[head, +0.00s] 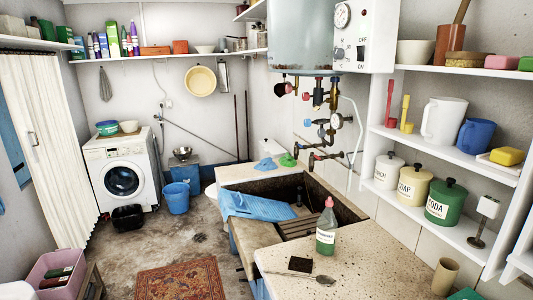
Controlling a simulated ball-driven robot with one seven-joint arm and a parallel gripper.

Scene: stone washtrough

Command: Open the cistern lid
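My gripper is not in view.
Floor (150,238) between is mostly clear.

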